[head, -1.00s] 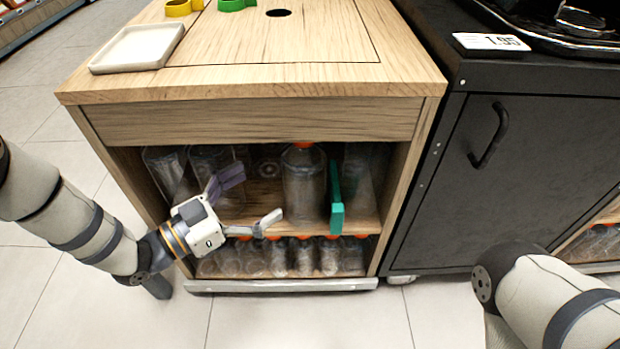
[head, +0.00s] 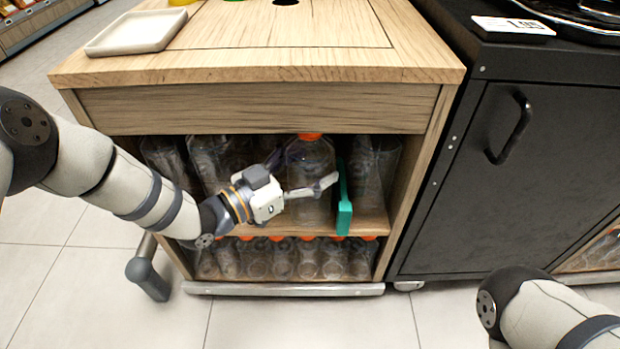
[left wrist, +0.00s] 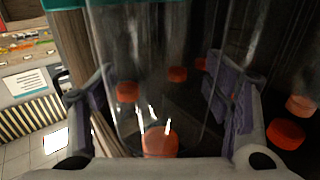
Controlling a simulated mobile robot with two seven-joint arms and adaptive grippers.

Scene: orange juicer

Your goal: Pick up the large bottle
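The large bottle (head: 309,158) is clear with an orange cap and stands upright on the cabinet's upper shelf. My left gripper (head: 306,176) is at the bottle, with one pale finger across its front; the other finger is mostly hidden. In the left wrist view the bottle (left wrist: 150,75), with its orange cap near the bottom edge, lies between the two spread fingers of the left gripper (left wrist: 160,75). The fingers look open, and I cannot tell whether either touches the bottle. Of my right arm only a link shows; its gripper is out of view.
A green upright divider (head: 343,205) stands just right of the bottle. Clear containers (head: 375,165) stand beyond it, and others are left of the bottle. Several small orange-capped bottles (head: 283,258) fill the lower shelf. The wooden cabinet top (head: 270,70) overhangs the opening.

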